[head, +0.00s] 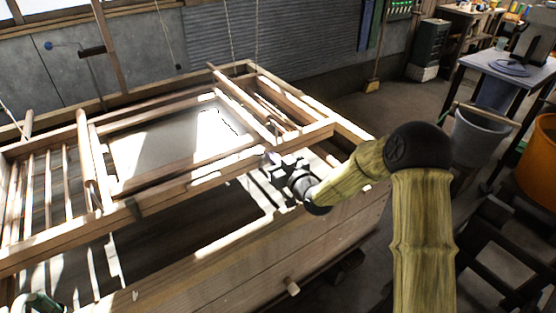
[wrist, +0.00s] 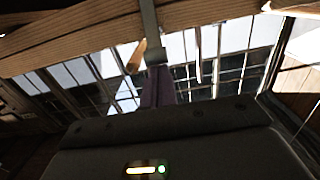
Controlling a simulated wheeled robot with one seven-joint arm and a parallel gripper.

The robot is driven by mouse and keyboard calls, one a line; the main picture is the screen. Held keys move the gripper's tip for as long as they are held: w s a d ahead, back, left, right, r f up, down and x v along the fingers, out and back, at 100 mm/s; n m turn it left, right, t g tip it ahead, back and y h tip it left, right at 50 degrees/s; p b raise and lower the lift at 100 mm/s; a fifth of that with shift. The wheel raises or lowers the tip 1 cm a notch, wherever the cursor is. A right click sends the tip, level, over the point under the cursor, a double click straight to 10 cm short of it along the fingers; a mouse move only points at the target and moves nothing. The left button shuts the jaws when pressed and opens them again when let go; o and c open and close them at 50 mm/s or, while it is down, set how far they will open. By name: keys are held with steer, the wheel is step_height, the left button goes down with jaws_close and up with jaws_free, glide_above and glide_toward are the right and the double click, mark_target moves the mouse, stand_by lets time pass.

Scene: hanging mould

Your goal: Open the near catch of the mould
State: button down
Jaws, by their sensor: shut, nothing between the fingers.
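The mould (head: 205,165) is a wooden frame with a pale sheet inside, hanging on cords over a wooden vat. My gripper (head: 272,160) is at the near rail, right of the middle of that side, with its fingers shut and empty. In the wrist view my gripper's dark purple fingers (wrist: 158,78) point up at a grey metal strip (wrist: 149,18) that crosses a wooden rail (wrist: 85,35). This strip looks like a catch. The fingertips are close to its lower end; I cannot tell whether they touch. A small dark fitting (head: 133,208) sits farther left on the near rail.
Slatted racks flank the mould. A grey bucket (head: 478,135) and an orange tub (head: 538,160) stand at the right. Bare floor lies behind the vat.

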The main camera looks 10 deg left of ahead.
steer(key=shift+s+d+f+b, duration=0.3)
steer(key=shift+f+b, duration=0.15)
steer(key=shift+b, duration=0.35)
steer(key=shift+s+d+f+b, duration=0.25)
steer(key=shift+f+b, duration=0.2)
steer(key=shift+b, duration=0.3)
steer(key=shift+r, duration=0.1)
step_height(320, 180, up, 4)
steer(key=r+p, duration=0.1)
steer(key=p, duration=0.1)
steer(key=s+d+f+b, duration=0.2)
steer(key=s+d+f, duration=0.3)
steer(key=s+d, duration=0.1)
steer(key=shift+s+d+f, duration=0.2)
steer(key=shift+s+d, duration=0.1)
steer(key=shift+d, duration=0.15)
steer(key=shift+w, duration=0.15)
